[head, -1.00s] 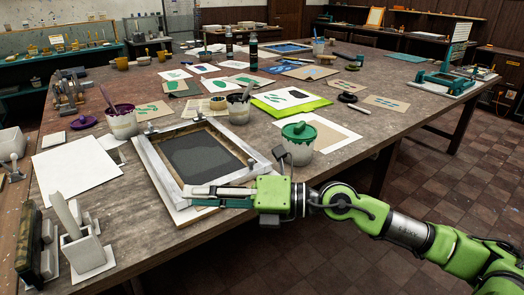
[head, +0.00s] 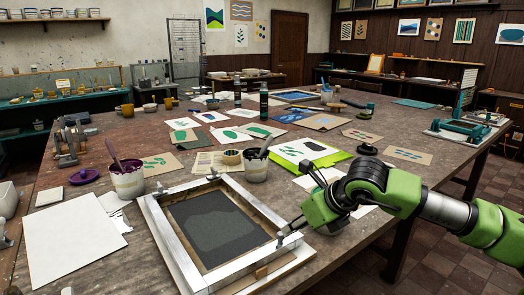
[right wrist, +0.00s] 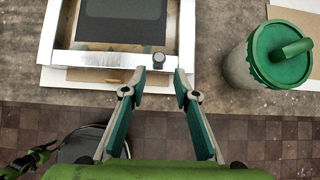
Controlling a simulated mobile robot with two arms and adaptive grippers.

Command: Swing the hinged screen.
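The hinged screen (head: 165,238) is a pale metal-like frame around dark grey mesh, lying flat on the table's near edge. It also shows at the top of the right wrist view (right wrist: 187,38). In the head view the right gripper (head: 291,231) is small and partly hidden by my wrist above the frame's right corner.
A green-lidded jar (right wrist: 282,55) stands right of my right gripper. Two paint pots, one with purple paint (head: 127,182) and one beyond the screen (head: 256,165), stand close by. A white sheet (head: 72,242) lies to the left. Prints cover the table (head: 110,262) beyond.

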